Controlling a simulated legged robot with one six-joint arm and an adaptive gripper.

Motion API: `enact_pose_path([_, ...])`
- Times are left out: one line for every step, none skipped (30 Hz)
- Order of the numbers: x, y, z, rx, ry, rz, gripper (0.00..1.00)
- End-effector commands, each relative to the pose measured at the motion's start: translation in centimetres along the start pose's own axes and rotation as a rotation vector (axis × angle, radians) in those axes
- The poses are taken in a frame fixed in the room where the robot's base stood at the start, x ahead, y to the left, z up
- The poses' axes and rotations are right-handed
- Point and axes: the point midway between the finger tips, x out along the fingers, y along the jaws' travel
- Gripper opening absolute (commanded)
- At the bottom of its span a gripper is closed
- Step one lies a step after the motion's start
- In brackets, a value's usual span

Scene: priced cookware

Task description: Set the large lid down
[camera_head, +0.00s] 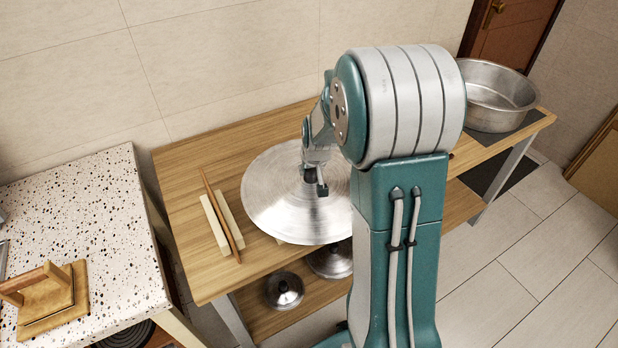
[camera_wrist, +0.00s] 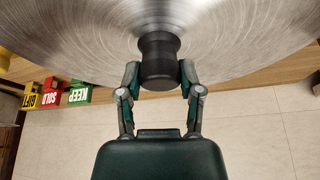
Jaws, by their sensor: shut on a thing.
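The large lid (camera_head: 275,205) is a wide brushed-metal disc over the left half of the wooden table. In the wrist view its underside or top face (camera_wrist: 230,30) fills the upper part, with a black knob (camera_wrist: 158,60) at its middle. My gripper (camera_wrist: 160,78) is shut on the black knob, a finger on each side. In the head view my gripper (camera_head: 315,188) is partly hidden by my own arm. I cannot tell whether the lid touches the table.
The wooden table (camera_head: 185,165) bears wooden sticks (camera_head: 220,215) left of the lid and a metal pot (camera_head: 495,95) at its right end. Two small lids (camera_head: 284,290) (camera_head: 332,262) lie on the lower shelf. Coloured blocks (camera_wrist: 52,95) show in the wrist view. A speckled counter (camera_head: 85,215) stands left.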

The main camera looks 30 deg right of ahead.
Motion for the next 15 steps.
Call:
enact_pose_path([0.5,-0.4,0.0,-0.002,-0.001,-0.001,0.00])
enact_pose_path([0.8,-0.6,0.0,-0.002,-0.002,-0.001,0.00])
enact_pose_path([1.5,-0.6,0.3,0.000,-0.004,0.000,0.00])
enact_pose_path([2.0,-0.5,0.5,0.000,-0.004,-0.001,0.00])
enact_pose_path([2.5,-0.5,0.8,0.001,-0.005,-0.001,0.00])
enact_pose_path([3.0,-0.5,1.0,0.000,-0.004,0.000,0.00])
enact_pose_path([3.3,-0.5,1.1,0.000,-0.003,0.000,0.00])
enact_pose_path([3.4,-0.5,1.1,0.000,-0.001,0.000,0.00])
enact_pose_path([3.5,-0.5,1.1,-0.001,0.001,0.000,0.00])
enact_pose_path([3.5,-0.5,1.1,-0.001,0.002,0.000,0.00])
enact_pose_path([3.5,-0.5,1.1,-0.001,0.002,0.000,0.00])
enact_pose_path([3.5,-0.5,1.1,-0.001,0.002,0.000,0.00])
enact_pose_path([3.5,-0.5,1.1,-0.001,0.002,0.000,0.00])
enact_pose_path([3.5,-0.5,1.1,-0.001,0.002,0.000,0.00])
enact_pose_path([3.5,-0.5,1.1,-0.001,0.001,0.000,0.00])
